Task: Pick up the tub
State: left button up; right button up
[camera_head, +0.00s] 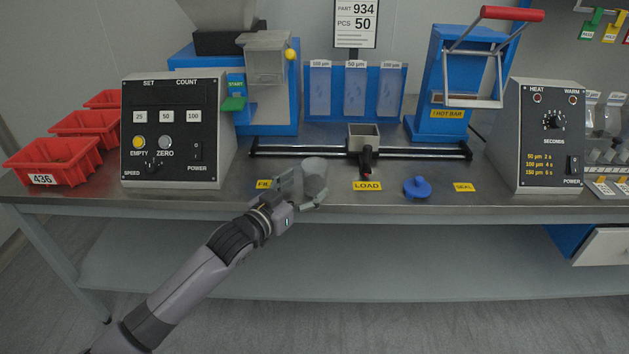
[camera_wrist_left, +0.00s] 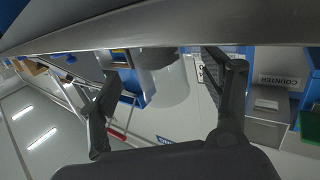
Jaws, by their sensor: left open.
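The tub (camera_head: 316,172) is a pale, translucent round cup near the front edge of the steel bench, just left of the LOAD label. My left gripper (camera_head: 303,188) is open around it, one finger on its left and the other low at its front right. In the left wrist view the tub (camera_wrist_left: 168,86) shows between the two spread fingers, with gaps visible on both sides. Whether a finger touches it I cannot tell. The gripper partly hides the tub's lower part in the head view. My right gripper is not in view.
A blue knobbed lid (camera_head: 417,187) lies to the right on the bench (camera_head: 330,204). Behind the tub are a rail (camera_head: 300,151) and a grey box-shaped carriage (camera_head: 363,142). A counter control box (camera_head: 175,128) stands left, beside red bins (camera_head: 52,166). A heat control box (camera_head: 548,135) stands right.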

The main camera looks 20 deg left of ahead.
aim_at(307, 185)
pick_arm(q)
jog(key=x, duration=0.4)
jog(key=shift+w+d+f+b, duration=0.15)
jog(key=shift+w+f+b, duration=0.1)
jog(key=shift+b, duration=0.1)
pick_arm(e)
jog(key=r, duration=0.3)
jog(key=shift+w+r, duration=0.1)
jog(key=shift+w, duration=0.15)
pick_arm(q)
jog(key=c, duration=1.3)
jog(key=shift+c, duration=0.8)
jog(key=shift+r, duration=0.1)
